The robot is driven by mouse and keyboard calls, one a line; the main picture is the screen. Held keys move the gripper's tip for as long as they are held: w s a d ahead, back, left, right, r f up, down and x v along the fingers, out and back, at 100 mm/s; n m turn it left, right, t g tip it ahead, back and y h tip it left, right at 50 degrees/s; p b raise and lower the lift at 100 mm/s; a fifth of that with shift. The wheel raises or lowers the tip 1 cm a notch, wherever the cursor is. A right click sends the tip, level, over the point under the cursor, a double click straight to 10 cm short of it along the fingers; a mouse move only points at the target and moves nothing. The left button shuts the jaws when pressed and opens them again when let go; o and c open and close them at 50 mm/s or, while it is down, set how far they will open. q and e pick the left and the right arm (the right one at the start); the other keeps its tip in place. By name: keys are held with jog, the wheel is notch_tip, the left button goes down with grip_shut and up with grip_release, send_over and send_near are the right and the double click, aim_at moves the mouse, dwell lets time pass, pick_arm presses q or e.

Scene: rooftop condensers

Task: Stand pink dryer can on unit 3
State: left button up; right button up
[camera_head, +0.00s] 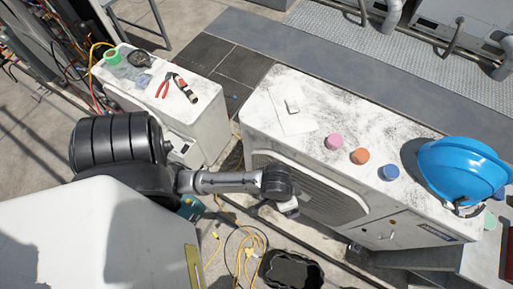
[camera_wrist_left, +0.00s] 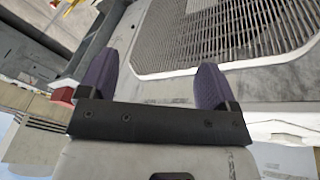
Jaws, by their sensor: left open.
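The pink dryer can (camera_head: 333,141) stands on the dusty top of the white condenser unit (camera_head: 400,128). An orange can (camera_head: 360,156) and a blue can (camera_head: 389,172) stand in a row to its right. My left gripper (camera_head: 288,208) is low beside that unit's front grille, below and left of the pink can. In the left wrist view its two purple fingers (camera_wrist_left: 155,82) are spread with nothing between them, and a grille (camera_wrist_left: 220,35) lies beyond. No unit number is readable, so I cannot tell which is unit 3. My right gripper is not in view.
A blue hard hat (camera_head: 460,170) sits at the condenser's right end, with a green can (camera_head: 490,220) by it. A paper sheet (camera_head: 290,112) lies at its left. The smaller left unit (camera_head: 200,122) holds red pliers (camera_head: 164,86) and green tape (camera_head: 112,57). Yellow cable (camera_head: 250,247) and a black tray (camera_head: 291,272) are on the floor.

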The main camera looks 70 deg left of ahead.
pick_arm(q)
jog(key=s+a+r+m+y, duration=0.1)
jog(key=s+a+m, duration=0.1)
jog(key=s, duration=0.7)
jog(key=shift+a+r+t+y, duration=0.3)
jog(key=shift+a+r, duration=0.05)
jog(key=shift+a, duration=0.2)
